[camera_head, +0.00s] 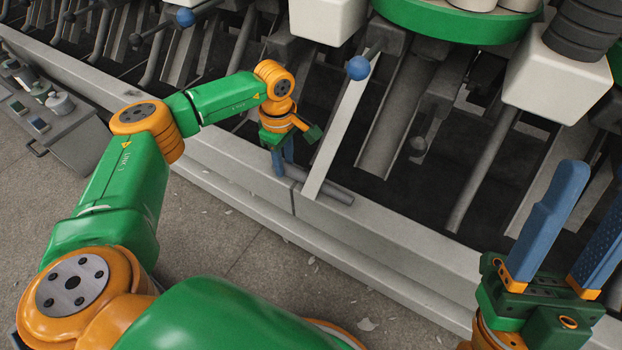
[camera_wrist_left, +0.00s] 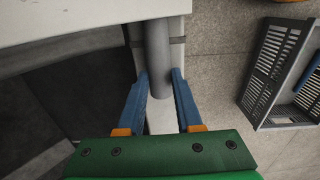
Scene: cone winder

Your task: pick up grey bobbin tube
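The grey bobbin tube (camera_head: 326,186) lies on the pale ledge at the foot of the machine in the head view, partly behind a slanted pale bar. In the left wrist view the tube (camera_wrist_left: 158,55) runs down from the top edge, its near end between my finger tips. My left gripper (camera_head: 283,163) points down at the tube's left end; in the wrist view its blue fingers (camera_wrist_left: 160,72) stand apart on either side of the tube. I cannot tell whether they touch it. My right gripper (camera_head: 595,185) is open and empty at the lower right.
The slanted pale bar (camera_head: 338,125) with a blue ball knob (camera_head: 358,68) stands close to my left gripper. The ledge (camera_head: 375,222) runs diagonally along the machine. A dark slotted crate (camera_wrist_left: 268,75) stands on the floor. A control panel (camera_head: 50,120) is at far left.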

